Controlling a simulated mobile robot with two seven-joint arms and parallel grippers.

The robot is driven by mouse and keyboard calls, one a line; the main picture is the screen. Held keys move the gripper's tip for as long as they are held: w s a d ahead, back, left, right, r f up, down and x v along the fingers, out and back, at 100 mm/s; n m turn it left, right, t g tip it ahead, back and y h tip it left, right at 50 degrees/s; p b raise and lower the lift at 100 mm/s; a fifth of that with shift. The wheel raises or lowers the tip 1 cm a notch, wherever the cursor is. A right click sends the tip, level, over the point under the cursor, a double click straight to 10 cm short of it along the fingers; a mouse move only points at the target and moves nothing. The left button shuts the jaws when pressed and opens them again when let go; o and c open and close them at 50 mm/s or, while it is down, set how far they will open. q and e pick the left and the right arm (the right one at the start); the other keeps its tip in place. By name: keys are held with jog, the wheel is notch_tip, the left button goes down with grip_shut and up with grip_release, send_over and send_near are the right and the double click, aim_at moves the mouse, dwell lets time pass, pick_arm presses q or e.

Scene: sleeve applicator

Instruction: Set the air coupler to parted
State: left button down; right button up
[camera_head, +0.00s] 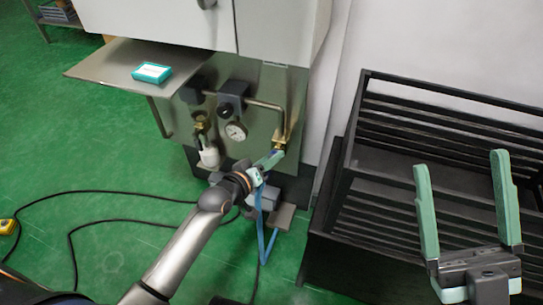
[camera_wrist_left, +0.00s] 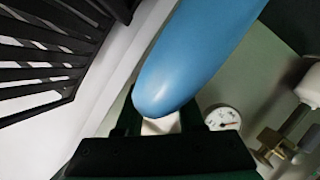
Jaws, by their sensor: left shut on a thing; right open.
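My left gripper (camera_head: 276,156) reaches the front of the machine, just below a brass fitting (camera_head: 280,143) at the lower end of a pipe. Its fingers are shut on the air coupler, which they mostly hide in the head view. In the left wrist view a pale piece of the air coupler (camera_wrist_left: 161,125) shows between the fingers. The blue hose (camera_wrist_left: 195,55) fills the middle of that view, and it hangs down to the floor in the head view (camera_head: 261,225). I cannot tell whether coupler and fitting touch. My right gripper (camera_head: 460,160) is open and empty at the right.
A pressure gauge (camera_head: 236,131) and a white filter bowl (camera_head: 210,157) sit on the machine panel. A metal shelf (camera_head: 110,75) with a teal box (camera_head: 152,72) juts out above. A black slatted rack (camera_head: 350,150) stands right. Black cables (camera_head: 110,196) cross the green floor.

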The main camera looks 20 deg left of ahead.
pick_arm(q)
jog(key=s+p, duration=0.2)
jog(key=s, duration=0.1)
jog(key=shift+s+f, duration=0.15)
jog(key=shift+s, duration=0.1)
pick_arm(e)
jog(key=r, duration=0.3)
jog(key=shift+d+t, duration=0.25)
jog(key=shift+t, duration=0.05)
pick_arm(q)
jog(key=c, duration=0.5)
grip_release()
jog(key=shift+a, duration=0.1)
pick_arm(e)
jog(key=shift+s+a, duration=0.1)
pick_arm(q)
jog(key=shift+s+r, duration=0.1)
jog(key=shift+r, duration=0.1)
